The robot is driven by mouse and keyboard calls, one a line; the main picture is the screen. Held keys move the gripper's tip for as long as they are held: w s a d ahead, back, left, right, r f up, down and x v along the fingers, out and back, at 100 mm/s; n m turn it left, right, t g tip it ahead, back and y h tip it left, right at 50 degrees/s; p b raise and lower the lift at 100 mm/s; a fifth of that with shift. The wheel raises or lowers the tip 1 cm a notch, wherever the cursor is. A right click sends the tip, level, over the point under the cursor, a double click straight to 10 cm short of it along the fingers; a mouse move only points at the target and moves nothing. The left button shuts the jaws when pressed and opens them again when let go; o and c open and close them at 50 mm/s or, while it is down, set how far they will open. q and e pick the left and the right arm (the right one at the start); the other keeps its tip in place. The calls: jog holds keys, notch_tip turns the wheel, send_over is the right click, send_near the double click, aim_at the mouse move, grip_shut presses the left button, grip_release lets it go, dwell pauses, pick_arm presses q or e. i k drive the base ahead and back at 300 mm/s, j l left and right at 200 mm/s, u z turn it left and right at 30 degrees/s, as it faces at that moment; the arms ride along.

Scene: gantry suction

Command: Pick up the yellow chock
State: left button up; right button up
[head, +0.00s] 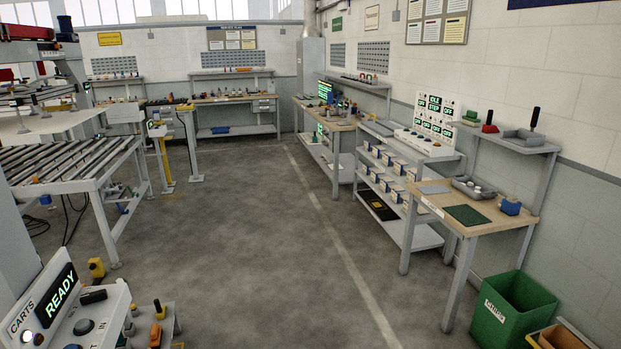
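A small yellow block-like thing (97,268), which may be the yellow chock, shows at the lower left. It is just behind the console marked CARTS with a READY display (62,290). It is small, and I cannot tell its exact shape or what it rests on. Another small orange-yellow thing (155,335) stands on a low grey stand (171,322) at the bottom left, right of the console. Neither of my grippers shows in the head view.
A roller conveyor (75,160) stands at the left. A workbench (432,202) with a green mat (467,215) stands at the right, with a green bin (513,308) and a yellow-rimmed box (562,337) near it. The grey floor (250,240) between is clear.

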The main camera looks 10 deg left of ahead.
aim_at(160, 313)
jog(key=i+u, duration=0.15)
jog(key=i, duration=0.35)
jog(key=i+u, duration=0.15)
jog(key=i, duration=0.4)
jog(key=i+u, duration=0.15)
jog(key=i, duration=0.35)
jog(key=i+l+u, duration=0.15)
jog(key=i, duration=0.4)
jog(key=i+l+u, duration=0.15)
jog(key=i, duration=0.35)
jog(key=i+u, duration=0.45)
jog(key=i+l+u, duration=0.15)
jog(key=i+u, duration=0.3)
jog(key=i+l+u, duration=0.3)
jog(key=u, duration=0.15)
jog(key=i+u, duration=0.2)
jog(key=u, duration=0.2)
jog(key=i+l+u, duration=0.15)
jog(key=u, duration=0.2)
jog(key=i+l+u, duration=0.2)
jog(key=u, duration=0.2)
jog(key=i+l+u, duration=0.2)
jog(key=u, duration=0.2)
